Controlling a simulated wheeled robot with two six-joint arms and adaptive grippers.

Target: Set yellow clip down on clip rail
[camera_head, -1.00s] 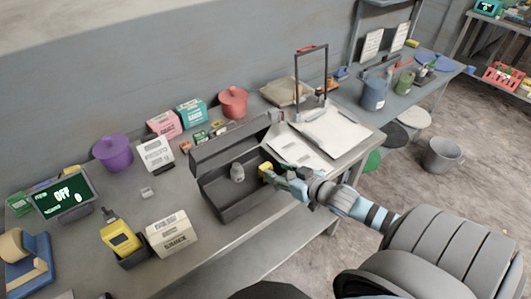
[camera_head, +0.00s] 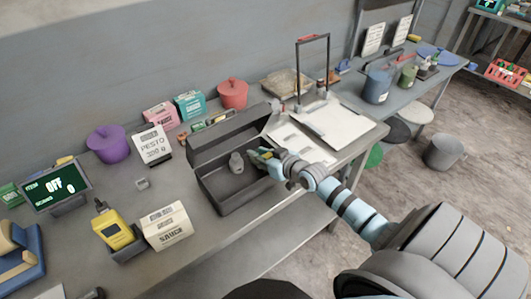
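My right gripper (camera_head: 262,158) reaches in from the lower right, with its fingertips over the right part of the open grey box (camera_head: 229,205). A small yellow piece, seemingly the yellow clip (camera_head: 267,154), shows at the fingertips, partly hidden by them. The fingers look closed on it, above the box. I cannot make out the clip rail for certain. A row of small coloured pieces (camera_head: 212,121) stands behind the box's raised lid, partly hidden by it. My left gripper is out of view.
A grey jar (camera_head: 236,162) stands inside the box. A sauce carton (camera_head: 166,226) and a yellow bottle (camera_head: 113,229) stand left of the box.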

